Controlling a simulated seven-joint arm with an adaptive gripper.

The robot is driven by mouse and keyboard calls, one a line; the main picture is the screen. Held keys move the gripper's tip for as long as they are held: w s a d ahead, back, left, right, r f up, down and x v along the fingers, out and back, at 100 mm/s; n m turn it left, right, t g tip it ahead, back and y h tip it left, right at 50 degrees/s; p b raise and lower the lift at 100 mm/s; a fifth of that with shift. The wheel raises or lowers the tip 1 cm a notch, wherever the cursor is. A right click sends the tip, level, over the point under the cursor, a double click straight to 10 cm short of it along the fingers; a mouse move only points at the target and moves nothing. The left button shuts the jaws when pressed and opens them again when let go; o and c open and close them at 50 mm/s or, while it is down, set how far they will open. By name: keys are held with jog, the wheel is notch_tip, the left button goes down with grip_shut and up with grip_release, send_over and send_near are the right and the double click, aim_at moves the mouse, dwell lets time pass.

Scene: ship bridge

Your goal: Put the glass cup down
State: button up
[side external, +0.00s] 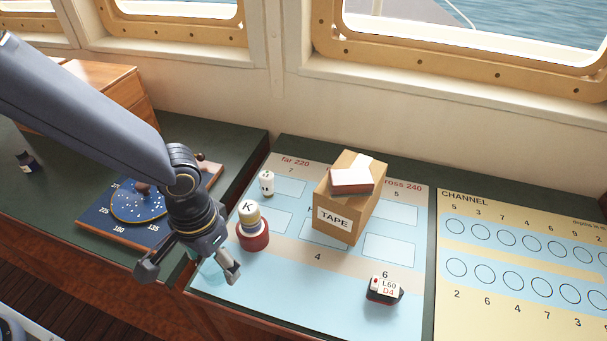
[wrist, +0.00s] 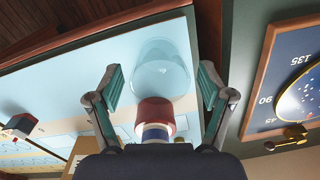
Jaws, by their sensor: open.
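The clear glass cup (wrist: 160,62) stands on the light blue part of the chart board, close to its edge. In the side view the cup (side external: 211,271) shows faintly, partly hidden behind my gripper. My gripper (side external: 190,268) is open, with its fingers spread. In the wrist view my gripper (wrist: 160,82) has one finger on each side, and the cup appears between and just beyond the fingertips, with clear gaps to both. I see no contact with the cup.
A red-based stack marked K (side external: 252,237) stands close to my gripper. A blue dial board (side external: 120,212) lies left.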

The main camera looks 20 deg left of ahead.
notch_tip(320, 180, up, 12)
jog(key=f, duration=0.1)
jog(key=s+a+r+n+t, duration=0.1)
jog(key=s+a+r+t, duration=0.1)
jog(key=a, duration=0.5)
jog(key=s+a+r+t, duration=0.1)
jog(key=s+a+r, duration=0.2)
jog(key=a+r, duration=0.2)
jog(key=s+a+r+n+t, duration=0.1)
jog(key=s+a+r+t, duration=0.1)
jog(key=a, duration=0.6)
jog(key=shift+s+a+r+n+t, duration=0.15)
jog(key=shift+a+r+n+t, duration=0.2)
jog(key=shift+r, duration=0.3)
